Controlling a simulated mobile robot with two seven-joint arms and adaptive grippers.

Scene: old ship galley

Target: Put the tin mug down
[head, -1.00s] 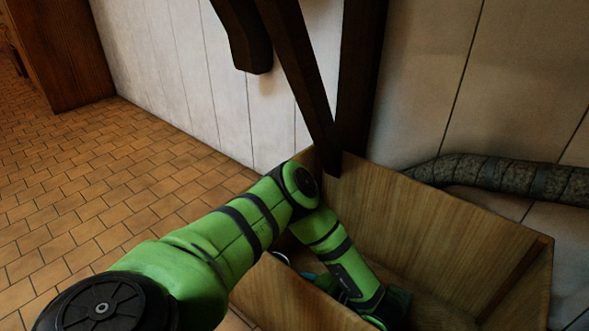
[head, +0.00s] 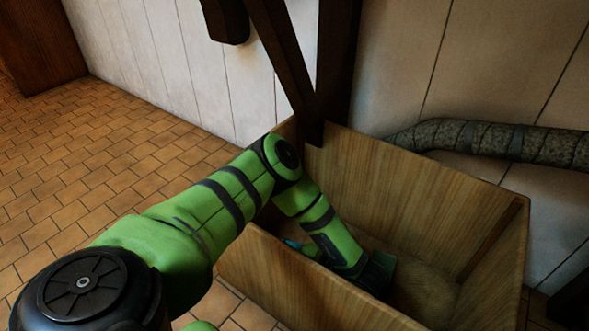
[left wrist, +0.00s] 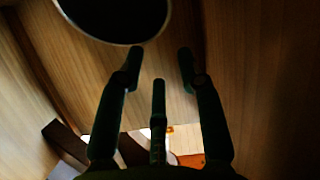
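My left arm reaches down into a wooden bin (head: 410,195) in the head view, and its fingers are hidden there. In the left wrist view my left gripper (left wrist: 161,60) has its fingers spread, with nothing visible between them. A dark round thing with a thin pale rim, apparently the tin mug (left wrist: 113,14), is cut off by the top edge of that view. It lies just beyond the left-hand fingertip; I cannot tell whether they touch. I cannot make out the mug in the head view. My right gripper is not in view.
The bin's wooden walls stand close around my left arm. A dark wooden post (head: 337,70) with a brace rises behind the bin. A wrapped pipe (head: 500,140) runs along the pale panelled wall. The tiled floor (head: 80,170) at the left is clear.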

